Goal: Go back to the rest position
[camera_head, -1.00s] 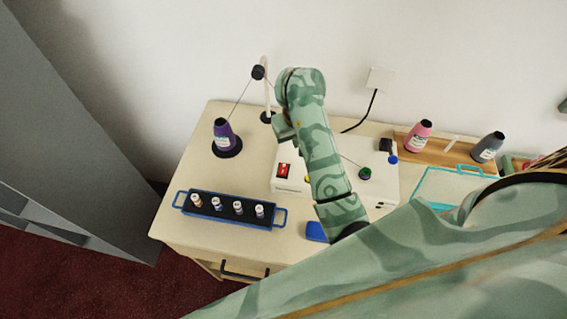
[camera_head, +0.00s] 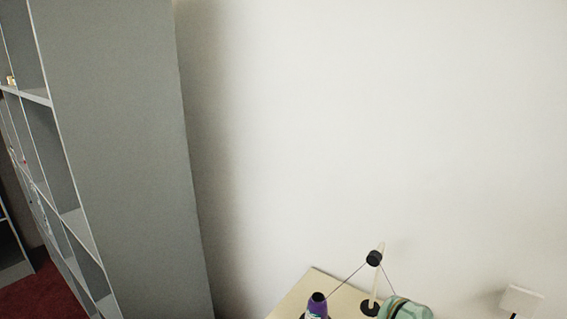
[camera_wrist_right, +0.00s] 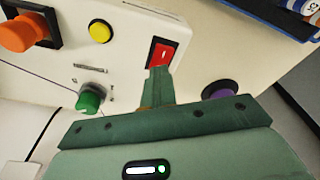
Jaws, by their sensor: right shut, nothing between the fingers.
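My right gripper (camera_wrist_right: 158,84) shows in the right wrist view, its green fingers shut together with nothing between them. Its fingertips appear in front of the lower edge of a red rocker switch (camera_wrist_right: 162,52) on a white machine box (camera_wrist_right: 125,52); whether they touch cannot be told. In the head view only a rounded green piece of my arm shows at the bottom edge, and neither gripper is visible there. My left gripper is in no view.
The box carries a yellow button (camera_wrist_right: 100,31), an orange knob (camera_wrist_right: 22,34) and a green knob (camera_wrist_right: 89,99). A purple thread cone (camera_head: 317,306) and a thread post (camera_head: 377,275) stand on the counter (camera_head: 296,300). A grey shelf unit (camera_head: 125,150) stands left.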

